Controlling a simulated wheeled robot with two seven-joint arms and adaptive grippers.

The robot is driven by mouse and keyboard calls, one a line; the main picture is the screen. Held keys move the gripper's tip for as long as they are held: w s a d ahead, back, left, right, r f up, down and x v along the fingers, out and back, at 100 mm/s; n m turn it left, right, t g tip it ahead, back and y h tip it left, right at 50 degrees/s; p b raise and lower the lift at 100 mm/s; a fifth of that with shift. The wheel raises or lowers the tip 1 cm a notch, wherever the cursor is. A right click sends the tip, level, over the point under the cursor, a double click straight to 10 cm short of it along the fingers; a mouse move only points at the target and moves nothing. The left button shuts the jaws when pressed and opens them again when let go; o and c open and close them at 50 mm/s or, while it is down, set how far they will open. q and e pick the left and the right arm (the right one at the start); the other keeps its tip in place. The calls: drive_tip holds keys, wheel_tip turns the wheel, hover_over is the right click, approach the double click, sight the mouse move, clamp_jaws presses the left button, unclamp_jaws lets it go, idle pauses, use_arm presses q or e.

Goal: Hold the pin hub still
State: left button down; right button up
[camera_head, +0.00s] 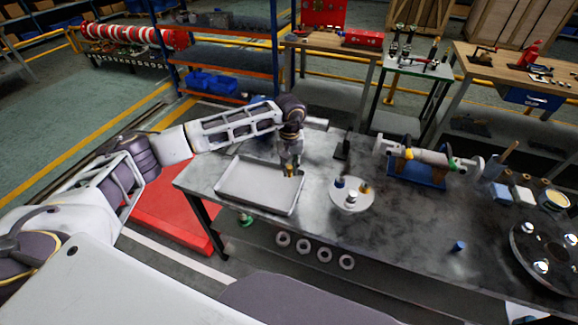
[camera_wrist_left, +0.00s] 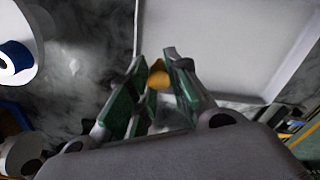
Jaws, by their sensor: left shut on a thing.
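My left gripper (camera_head: 290,168) points down over the right part of a shallow light-grey tray (camera_head: 232,204). In the left wrist view its green-padded fingers (camera_wrist_left: 158,78) are shut on a small yellow piece (camera_wrist_left: 158,75), seen between the tips. Most of that piece is hidden by the fingers. A dark round disc (camera_head: 530,262) with several silver-white pins lies at the right end of the table and looks like the pin hub. No gripper is near it. My right gripper is not in view.
A white round plate (camera_head: 346,207) with blue, silver and brass pieces stands right of the tray. A shaft assembly (camera_head: 428,158) rests on a blue stand behind it. A small blue cylinder (camera_head: 459,246) stands near the front edge. The table between is clear.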

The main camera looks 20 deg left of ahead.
use_arm(q)
drive_tip(key=m, duration=0.5)
drive_tip(key=shift+w, duration=0.1)
idle(0.4)
drive_tip(key=shift+w+d+r, duration=0.1)
drive_tip(key=shift+w+r, duration=0.2)
drive_tip(key=shift+r, duration=0.2)
drive_tip(key=d+r, duration=0.5)
drive_tip(key=d, duration=0.8)
drive_tip(key=w+d+r, duration=0.1)
drive_tip(key=d+r, duration=0.4)
drive_tip(key=d, duration=0.7)
drive_tip(key=shift+d+r, duration=0.35)
drive_tip(key=shift+r, duration=0.05)
